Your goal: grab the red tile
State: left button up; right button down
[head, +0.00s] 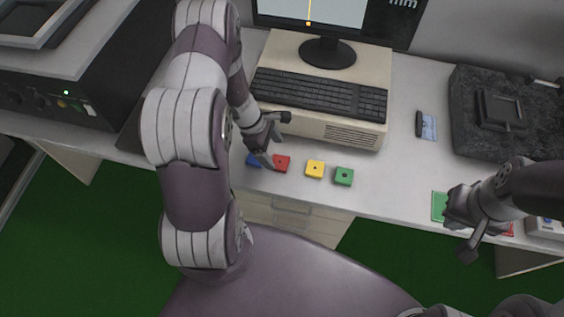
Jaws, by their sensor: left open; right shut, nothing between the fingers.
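The red tile (283,163) is a small square block with a dark centre dot, lying on the white desk near its front edge. My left gripper (277,140) is open and sits just above and to the left of the red tile, with one finger close to its left side. I cannot tell if that finger touches it. A blue tile (253,160) lies left of the red one, partly hidden by the gripper. A yellow tile (315,169) and a green tile (344,176) lie to the right. My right gripper (468,246) is shut and empty near the desk's right front edge.
Behind the tiles stands a beige computer (345,133) with a black keyboard (320,92) and a monitor (327,52) on it. A black machine (60,85) is at the left. A dark stone-like block (505,135) is at the right.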

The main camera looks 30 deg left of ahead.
aim_at(279, 162)
pick_arm(q)
jog(key=x, duration=0.4)
jog(key=shift+s+f, duration=0.1)
jog(key=shift+f, duration=0.35)
jog(key=c, duration=1.1)
jog(key=shift+c, duration=0.2)
jog(key=shift+r, duration=0.15)
